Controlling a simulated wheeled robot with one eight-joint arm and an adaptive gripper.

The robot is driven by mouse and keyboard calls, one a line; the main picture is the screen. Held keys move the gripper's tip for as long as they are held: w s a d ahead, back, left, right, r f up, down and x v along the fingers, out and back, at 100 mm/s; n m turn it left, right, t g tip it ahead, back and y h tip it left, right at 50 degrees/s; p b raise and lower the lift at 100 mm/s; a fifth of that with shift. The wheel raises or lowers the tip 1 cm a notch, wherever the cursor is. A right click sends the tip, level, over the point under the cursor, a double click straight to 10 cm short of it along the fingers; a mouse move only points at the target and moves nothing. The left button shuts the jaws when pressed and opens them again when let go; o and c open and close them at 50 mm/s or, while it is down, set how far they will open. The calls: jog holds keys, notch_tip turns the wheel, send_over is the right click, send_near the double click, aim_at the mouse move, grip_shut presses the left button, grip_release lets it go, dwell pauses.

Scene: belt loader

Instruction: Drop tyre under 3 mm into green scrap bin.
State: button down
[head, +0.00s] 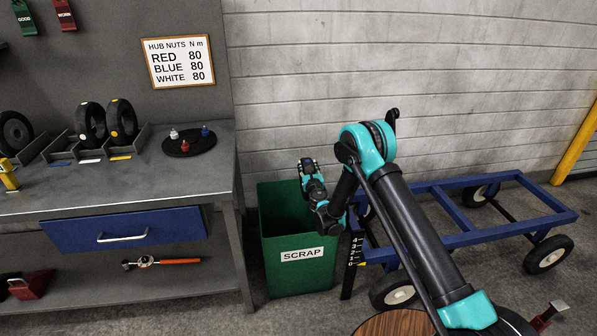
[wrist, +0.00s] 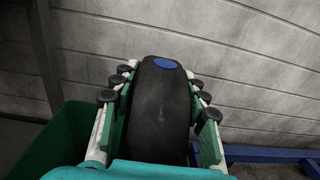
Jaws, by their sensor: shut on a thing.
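My gripper (head: 311,178) is shut on a black tyre (wrist: 160,105) with a blue oval mark on its tread. In the wrist view the tyre stands upright between the two finger rows. In the head view the gripper is over the green scrap bin (head: 318,278), near its back rim, and the held tyre is small and mostly hidden. The bin has a white SCRAP label and also shows at the lower left of the wrist view (wrist: 62,140). The tyre's tread depth cannot be read here.
The bench (head: 190,185) at left holds a tyre with a white mark (head: 91,123), one with a yellow mark (head: 122,121), and another at the edge (head: 15,133). A blue cart (head: 447,238) stands right of the bin, with a numbered scale (head: 353,258) between them.

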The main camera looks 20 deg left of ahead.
jog(key=s+a+f, duration=0.2)
jog(key=a+f, duration=0.1)
jog(key=f, duration=0.4)
jog(key=shift+a+f+y, duration=0.3)
jog(key=shift+f, duration=0.1)
jog(key=shift+s, duration=0.1)
jog(key=c, duration=0.7)
grip_release()
jog(key=shift+c, duration=0.2)
jog(key=shift+r, duration=0.15)
notch_tip(320, 180, up, 10)
